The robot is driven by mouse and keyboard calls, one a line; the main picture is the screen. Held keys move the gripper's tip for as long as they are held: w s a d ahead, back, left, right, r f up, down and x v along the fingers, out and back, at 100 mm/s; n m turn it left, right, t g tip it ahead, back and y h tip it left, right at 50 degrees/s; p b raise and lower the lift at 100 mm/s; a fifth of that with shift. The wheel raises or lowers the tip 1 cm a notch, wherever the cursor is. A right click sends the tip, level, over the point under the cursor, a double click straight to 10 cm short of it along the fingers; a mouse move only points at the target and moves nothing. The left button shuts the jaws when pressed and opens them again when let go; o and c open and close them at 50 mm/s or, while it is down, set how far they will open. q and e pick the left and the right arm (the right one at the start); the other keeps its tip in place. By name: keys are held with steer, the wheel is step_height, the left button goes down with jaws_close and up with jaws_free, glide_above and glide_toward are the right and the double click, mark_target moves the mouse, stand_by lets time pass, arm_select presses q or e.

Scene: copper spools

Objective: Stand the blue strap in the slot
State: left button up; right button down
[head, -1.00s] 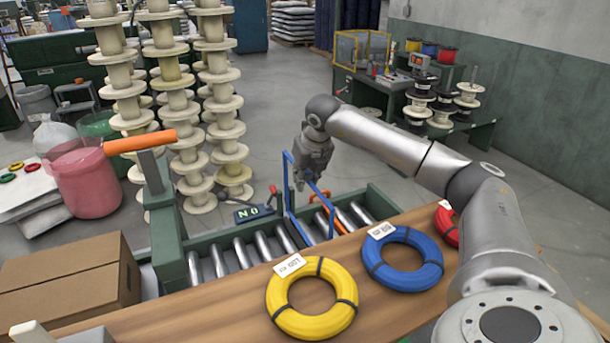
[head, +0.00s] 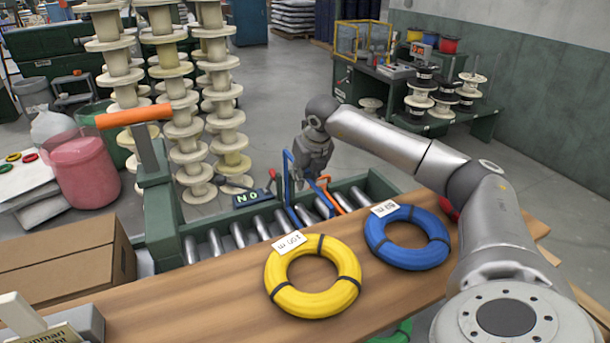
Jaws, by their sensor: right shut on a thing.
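The blue strap (head: 288,177) is a thin upright band above the roller conveyor (head: 160,225). My right gripper (head: 304,182) reaches over the conveyor from the right and is shut on the strap. The strap's lower end is down near the rollers; I cannot tell whether it sits in a slot or only hangs above. An orange strap (head: 334,198) stands just right of it. The slot itself is not clear to see. My left gripper is not in view.
A yellow coil (head: 283,287) and a blue coil (head: 378,241) lie on the wooden bench (head: 190,308) in front. A red coil (head: 448,209) is mostly behind my right arm. A cardboard box (head: 60,265) stands at left.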

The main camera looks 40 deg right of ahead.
steer(key=c, duration=1.2)
jaws_free()
steer(key=v, duration=1.2)
